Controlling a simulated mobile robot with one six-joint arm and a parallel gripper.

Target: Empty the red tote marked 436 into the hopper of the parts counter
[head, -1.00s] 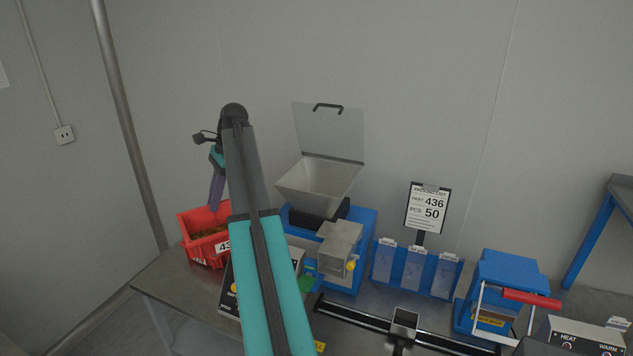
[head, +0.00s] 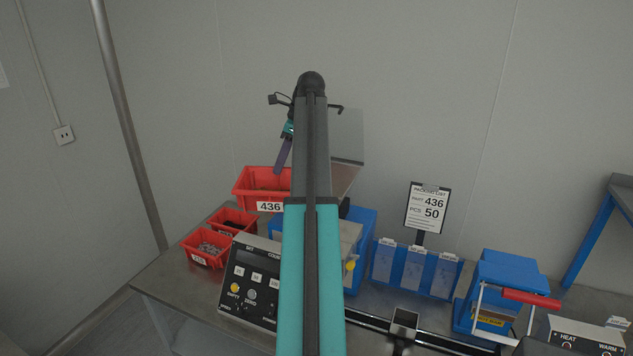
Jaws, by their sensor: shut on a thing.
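The red tote marked 436 (head: 270,207) is up off the table, roughly level and upright, just left of the hopper. My gripper (head: 280,168) is at the tote and shut on it; my arm hides part of both. The parts counter (head: 364,225) is blue and stands on the table behind my arm. Its metal hopper (head: 346,176) is mostly hidden by my arm and the tote. The clear hopper lid (head: 347,135) stands open. The tote's contents are hard to make out.
Two other red totes (head: 207,259) (head: 232,219) with parts stand on the table at left. A control box (head: 250,280) is in front of the counter. A packing list (head: 427,208) reads 436, 50 pieces.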

